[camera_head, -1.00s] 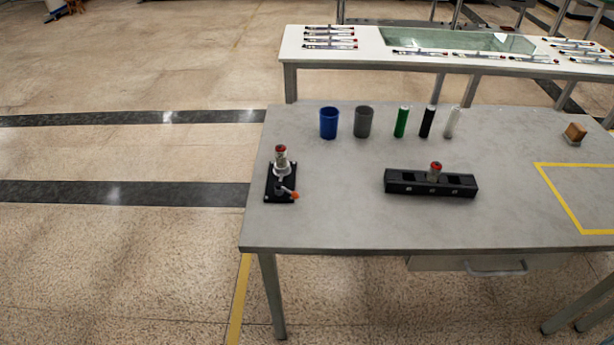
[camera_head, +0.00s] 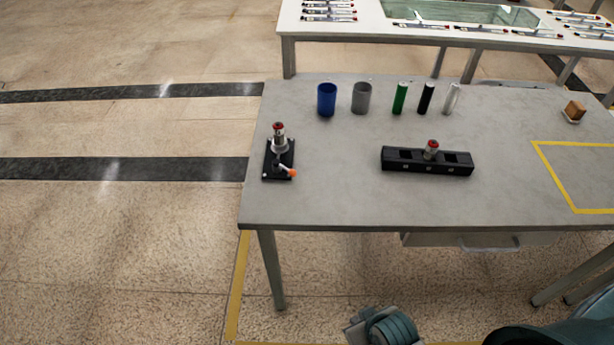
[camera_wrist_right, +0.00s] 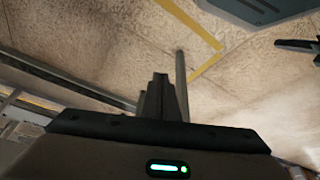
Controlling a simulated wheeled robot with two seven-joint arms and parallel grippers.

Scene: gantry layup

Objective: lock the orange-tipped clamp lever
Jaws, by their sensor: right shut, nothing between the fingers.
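The clamp is a black base plate (camera_head: 270,166) on the left side of the grey table. Its lever has an orange tip (camera_head: 292,173) that points right and toward the near edge. A red-topped metallic cylinder (camera_head: 279,138) stands upright in the clamp's light ring. I cannot tell from here whether the lever is locked. My right arm shows at the bottom edge of the head view, well short of the clamp. In the right wrist view my right gripper (camera_wrist_right: 162,92) is shut and empty, with floor behind it. My left gripper is not in view.
A black block with slots (camera_head: 400,166) holds another red-topped cylinder (camera_head: 431,149). A blue cup (camera_head: 327,99), a grey cup (camera_head: 361,97) and green, black and white cylinders stand behind. A yellow outline marks the right side. The tabletop between clamp and block is clear.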

